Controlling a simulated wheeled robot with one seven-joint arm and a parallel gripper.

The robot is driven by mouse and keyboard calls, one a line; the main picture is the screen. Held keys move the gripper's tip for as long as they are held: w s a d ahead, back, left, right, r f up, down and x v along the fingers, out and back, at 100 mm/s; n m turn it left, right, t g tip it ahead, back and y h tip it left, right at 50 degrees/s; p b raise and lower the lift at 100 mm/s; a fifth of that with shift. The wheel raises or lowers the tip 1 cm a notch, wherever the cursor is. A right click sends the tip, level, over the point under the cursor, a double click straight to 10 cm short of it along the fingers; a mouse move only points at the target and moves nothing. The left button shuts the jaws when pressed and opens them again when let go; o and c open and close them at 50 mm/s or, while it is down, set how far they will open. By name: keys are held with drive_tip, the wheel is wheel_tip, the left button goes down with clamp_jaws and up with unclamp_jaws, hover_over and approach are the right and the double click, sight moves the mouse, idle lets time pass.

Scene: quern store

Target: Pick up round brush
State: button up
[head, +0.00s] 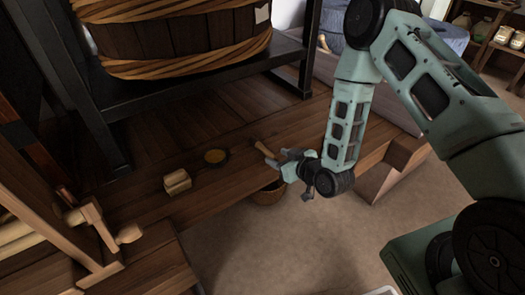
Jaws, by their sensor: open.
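A slim wooden handle (263,148), which may belong to the round brush, points up and left from the wooden bench (150,206), right at my gripper's tip. Its lower end is hidden by the fingers, so I cannot see bristles. My gripper (281,161) is open, low over the bench's front edge, with its fingers pointing left at the handle. I cannot tell whether they touch it. Further left lies a pale, blocky, grooved piece (177,181).
A large wooden tub (180,38) bound with wicker stands on a dark frame (115,150) behind. A wooden frame with pegs (100,232) stands at left. The floor (290,240) in front is clear.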

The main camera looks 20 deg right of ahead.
sight(271, 154)
drive_tip(key=b+x, duration=0.2)
drive_tip(key=x, duration=0.2)
drive_tip(key=shift+w+f, duration=0.15)
drive_tip(key=shift+f, duration=0.15)
drive_tip(key=shift+w+a+f, duration=0.1)
drive_tip(key=shift+w, duration=0.25)
clamp_jaws()
